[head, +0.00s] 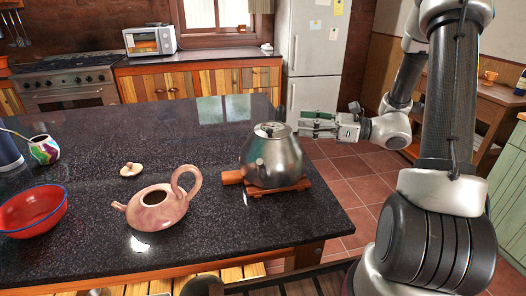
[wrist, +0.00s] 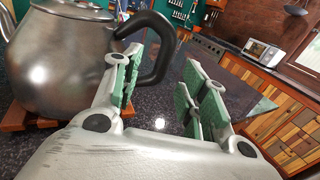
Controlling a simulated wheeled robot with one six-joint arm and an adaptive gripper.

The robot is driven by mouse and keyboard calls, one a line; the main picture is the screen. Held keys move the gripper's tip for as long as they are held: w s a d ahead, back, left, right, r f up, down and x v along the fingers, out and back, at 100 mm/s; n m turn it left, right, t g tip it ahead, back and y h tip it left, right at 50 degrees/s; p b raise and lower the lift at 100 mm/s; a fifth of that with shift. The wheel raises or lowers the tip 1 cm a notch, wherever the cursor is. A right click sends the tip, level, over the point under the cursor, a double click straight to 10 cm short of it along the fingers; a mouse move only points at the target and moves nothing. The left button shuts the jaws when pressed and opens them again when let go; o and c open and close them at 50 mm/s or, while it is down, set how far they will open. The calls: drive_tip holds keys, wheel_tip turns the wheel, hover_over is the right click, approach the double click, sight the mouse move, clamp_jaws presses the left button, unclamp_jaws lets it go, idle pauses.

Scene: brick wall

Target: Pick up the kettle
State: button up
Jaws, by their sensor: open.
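The kettle (head: 272,160) is a rounded metal pot with a lid, upright on a wooden trivet (head: 301,186) near the right edge of the dark counter. In the wrist view the kettle (wrist: 58,62) fills the left side, its top partly cut off. Its black curved handle (wrist: 172,45) reaches right, toward my fingers. My gripper (head: 308,124) is open and empty at the kettle's far right side. In the wrist view the handle lies across the gap of my gripper (wrist: 165,62), closer to the left finger. Contact cannot be told. The head view hides the handle.
A pink teapot (head: 157,208) and its loose lid (head: 131,169) are left of the kettle. A red bowl (head: 32,208) and a patterned cup (head: 43,149) are farther left. A fridge (head: 314,60) stands beyond.

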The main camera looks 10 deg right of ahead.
drive_tip(key=x, duration=0.8)
drive_tip(key=shift+w+d+r, duration=0.1)
drive_tip(key=shift+w+d, duration=0.1)
drive_tip(key=shift+w, duration=0.05)
drive_tip(key=shift+c, duration=0.2)
clamp_jaws()
